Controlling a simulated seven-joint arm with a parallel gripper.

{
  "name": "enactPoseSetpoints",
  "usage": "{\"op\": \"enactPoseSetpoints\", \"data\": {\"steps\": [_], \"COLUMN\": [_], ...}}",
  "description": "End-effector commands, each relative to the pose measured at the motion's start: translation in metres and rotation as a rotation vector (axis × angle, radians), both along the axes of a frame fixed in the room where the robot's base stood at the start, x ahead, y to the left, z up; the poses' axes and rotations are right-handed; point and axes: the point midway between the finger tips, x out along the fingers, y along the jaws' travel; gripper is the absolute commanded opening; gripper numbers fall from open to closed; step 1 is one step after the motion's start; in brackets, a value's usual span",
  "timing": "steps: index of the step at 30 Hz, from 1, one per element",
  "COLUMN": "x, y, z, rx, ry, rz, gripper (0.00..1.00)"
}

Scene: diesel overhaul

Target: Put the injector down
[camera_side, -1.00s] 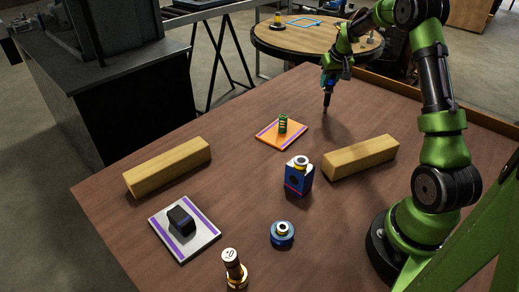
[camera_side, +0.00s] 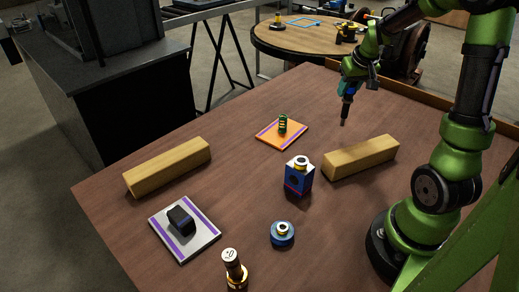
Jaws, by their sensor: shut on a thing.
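My gripper (camera_side: 349,88) is at the upper right of the side view, above the far part of the brown table (camera_side: 240,200). It is shut on the injector (camera_side: 345,109), a thin dark part that points down, nearly upright with a slight tilt. The injector's lower tip is close over the table, behind the right wooden block; I cannot tell whether it touches. The fingers are too small to make out clearly.
Wooden blocks lie at right (camera_side: 360,157) and left (camera_side: 168,166). An orange pad (camera_side: 268,141) holds a green part; a white-purple pad (camera_side: 205,247) holds a black part.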

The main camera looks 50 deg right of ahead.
Motion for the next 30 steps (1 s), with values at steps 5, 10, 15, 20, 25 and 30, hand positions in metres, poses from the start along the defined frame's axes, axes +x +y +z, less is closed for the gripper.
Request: {"op": "enactPoseSetpoints", "data": {"steps": [5,10,15,20,25,30], "x": [-0.003,0.036,0.087,0.119,0.133,0.135], "y": [0.018,0.063,0.139,0.220,0.299,0.350], "z": [0.001,0.001,0.010,0.021,0.035,0.048], "rx": [0.000,0.002,0.005,0.008,0.011,0.011], "ry": [0.000,-0.002,-0.002,-0.002,-0.005,-0.011], "rz": [0.030,0.176,0.434,0.697,0.954,1.140], "gripper": [0.00,0.00,0.00,0.00,0.00,0.00]}}
